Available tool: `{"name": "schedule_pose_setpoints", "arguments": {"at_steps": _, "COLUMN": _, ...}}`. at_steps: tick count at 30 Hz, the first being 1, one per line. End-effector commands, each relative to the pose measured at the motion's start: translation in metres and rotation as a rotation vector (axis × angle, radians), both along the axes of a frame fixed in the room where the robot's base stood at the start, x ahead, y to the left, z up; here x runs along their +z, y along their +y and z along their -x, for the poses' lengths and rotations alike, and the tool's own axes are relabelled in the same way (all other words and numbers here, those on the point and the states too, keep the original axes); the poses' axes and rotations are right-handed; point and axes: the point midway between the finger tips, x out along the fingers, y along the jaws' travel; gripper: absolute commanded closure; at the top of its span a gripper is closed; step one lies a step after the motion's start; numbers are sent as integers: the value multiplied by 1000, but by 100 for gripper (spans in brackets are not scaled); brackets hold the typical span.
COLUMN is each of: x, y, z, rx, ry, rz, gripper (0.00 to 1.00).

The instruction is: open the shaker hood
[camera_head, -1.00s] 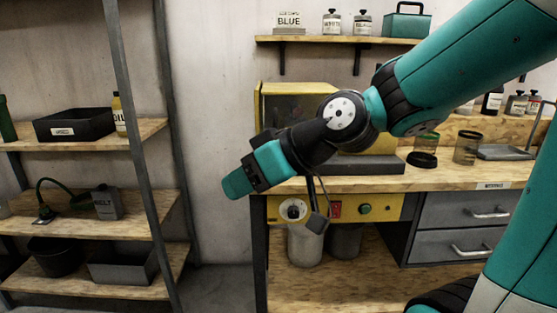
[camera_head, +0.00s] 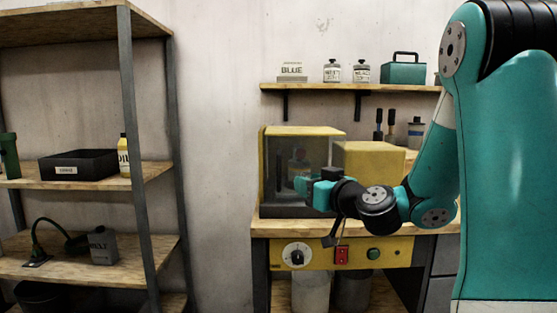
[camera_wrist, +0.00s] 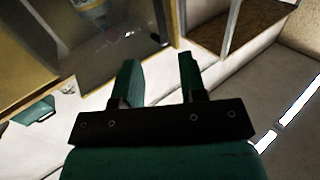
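The shaker hood (camera_head: 282,165) is a yellow-framed box with a dark see-through front panel. It stands on the wooden bench and its front looks shut. It also fills the upper left of the wrist view (camera_wrist: 120,42), where a blurred object shows behind the panel. My gripper (camera_head: 302,186) is in front of the hood's right part and hides some of the panel. In the wrist view my gripper (camera_wrist: 158,65) has its two green fingers apart with nothing between them. I cannot tell whether the fingertips touch the hood. No handle is clearly visible.
A yellow block (camera_head: 368,160) stands right of the hood. A control panel with a dial (camera_head: 297,254), a red switch (camera_head: 342,255) and a green button (camera_head: 374,254) is below the bench top. A wall shelf (camera_head: 340,87) hangs above. A storage rack (camera_head: 140,150) stands left.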

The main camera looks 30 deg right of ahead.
Motion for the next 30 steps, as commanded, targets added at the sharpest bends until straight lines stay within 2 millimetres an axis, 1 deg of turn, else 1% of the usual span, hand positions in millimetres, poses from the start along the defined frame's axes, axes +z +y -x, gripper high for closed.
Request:
{"name": "schedule_pose_setpoints", "arguments": {"at_steps": 1, "x": 5, "y": 1, "z": -7, "rx": 3, "ry": 7, "rz": -4, "gripper": 62}}
{"name": "schedule_pose_setpoints", "arguments": {"at_steps": 2, "x": 4, "y": 1, "z": -10, "rx": 2, "ry": 9, "rz": -5, "gripper": 62}}
{"name": "schedule_pose_setpoints", "arguments": {"at_steps": 6, "x": 5, "y": 2, "z": -38, "rx": 4, "ry": 7, "rz": -2, "gripper": 62}}
{"name": "schedule_pose_setpoints", "arguments": {"at_steps": 12, "x": 6, "y": 1, "z": -75, "rx": 2, "ry": 6, "rz": -1, "gripper": 62}}
{"name": "schedule_pose_setpoints", "arguments": {"at_steps": 18, "x": 5, "y": 0, "z": -104, "rx": 0, "ry": 5, "rz": 0, "gripper": 62}}
{"name": "schedule_pose_setpoints", "arguments": {"at_steps": 24, "x": 2, "y": 0, "z": -119, "rx": 0, "ry": 4, "rz": 0, "gripper": 62}}
{"name": "schedule_pose_setpoints", "arguments": {"at_steps": 30, "x": -1, "y": 0, "z": -124, "rx": -2, "ry": 3, "rz": 0, "gripper": 62}}
